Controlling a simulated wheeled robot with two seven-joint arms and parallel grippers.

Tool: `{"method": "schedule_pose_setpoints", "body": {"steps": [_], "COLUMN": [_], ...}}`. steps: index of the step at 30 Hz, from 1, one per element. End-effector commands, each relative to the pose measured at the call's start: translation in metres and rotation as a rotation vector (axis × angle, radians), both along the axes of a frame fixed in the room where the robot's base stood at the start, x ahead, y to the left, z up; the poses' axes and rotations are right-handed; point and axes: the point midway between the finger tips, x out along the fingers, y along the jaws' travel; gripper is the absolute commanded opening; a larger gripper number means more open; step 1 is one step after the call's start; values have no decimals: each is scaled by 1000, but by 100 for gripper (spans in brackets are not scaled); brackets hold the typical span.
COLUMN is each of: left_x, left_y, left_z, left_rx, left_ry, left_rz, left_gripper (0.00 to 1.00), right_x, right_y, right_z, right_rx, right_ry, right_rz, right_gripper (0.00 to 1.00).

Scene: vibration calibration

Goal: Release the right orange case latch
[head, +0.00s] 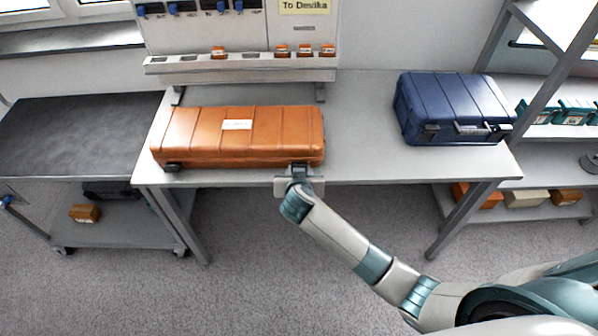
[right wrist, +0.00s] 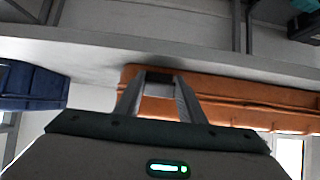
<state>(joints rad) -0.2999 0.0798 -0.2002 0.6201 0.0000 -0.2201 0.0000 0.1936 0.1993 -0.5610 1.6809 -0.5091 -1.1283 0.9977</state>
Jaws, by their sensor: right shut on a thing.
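The orange case (head: 200,135) lies closed on the grey table, with a white label on its lid. Its dark left latch (head: 172,168) shows at the front edge. My right gripper (head: 300,171) is at the front right corner of the case, where it covers most of the right latch. In the right wrist view, the gripper's two fingers (right wrist: 160,92) close on the dark right latch (right wrist: 159,84) against the orange case (right wrist: 255,98). Whether the latch is released cannot be told. My left gripper is in neither view.
A blue case (head: 455,105) stands on the right of the table (head: 365,130); the tabletop between the cases is clear. A grey panel (head: 240,35) with small orange items stands behind. A dark-topped cart (head: 75,135) is left, shelving (head: 550,180) right.

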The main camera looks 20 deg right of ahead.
Motion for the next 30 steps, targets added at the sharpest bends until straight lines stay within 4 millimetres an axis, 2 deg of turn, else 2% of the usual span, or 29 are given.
{"method": "schedule_pose_setpoints", "body": {"steps": [4, 5, 7, 20, 26, 30], "left_x": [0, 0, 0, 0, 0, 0], "left_y": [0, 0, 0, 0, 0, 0], "left_z": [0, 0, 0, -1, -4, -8], "left_rx": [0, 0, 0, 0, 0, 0], "left_ry": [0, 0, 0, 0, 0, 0], "left_rz": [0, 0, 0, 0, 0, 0], "left_gripper": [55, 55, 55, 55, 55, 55], "right_x": [-1, -1, -1, -2, -13, -27], "right_y": [0, 0, 0, 1, 5, 9], "right_z": [-2, -2, -2, 0, 7, 16], "right_rx": [0, 0, 0, 1, 2, 4], "right_ry": [4, 4, 4, 2, 1, 2], "right_rz": [0, 0, 0, 0, 1, -1], "right_gripper": [14, 38, 55, 55, 55, 55]}}
